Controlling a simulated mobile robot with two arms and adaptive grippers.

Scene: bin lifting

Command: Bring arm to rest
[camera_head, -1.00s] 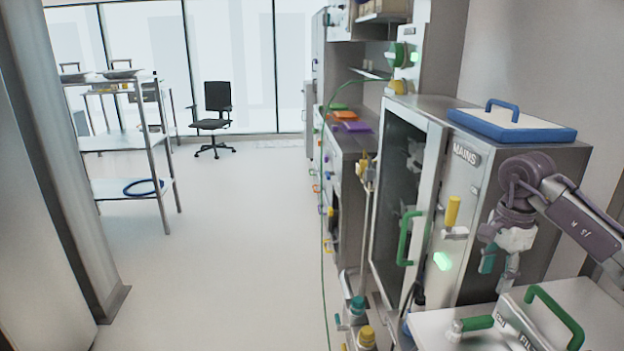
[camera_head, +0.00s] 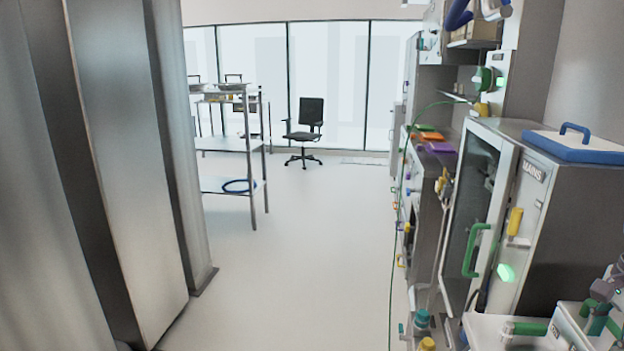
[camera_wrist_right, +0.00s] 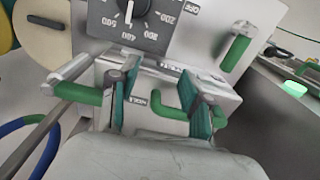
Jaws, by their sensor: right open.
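My right gripper (camera_wrist_right: 158,105) is open in the right wrist view. Its two teal-padded fingers are apart, with nothing held between them. Behind and between the fingers is a light grey box front (camera_wrist_right: 150,125) with a green handle; I cannot tell whether the fingers touch it. In the head view only a part of the right gripper (camera_head: 598,322) shows at the lower right edge, above the grey units there. My left gripper is not in view.
A steel cabinet (camera_head: 535,215) labelled MAINS, with a green door handle, stands at the right. A blue-rimmed lid (camera_head: 575,146) lies on top. A dial (camera_wrist_right: 130,20) is above the right gripper. Shelving (camera_head: 225,145) and a chair (camera_head: 305,125) stand farther back. The middle floor is clear.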

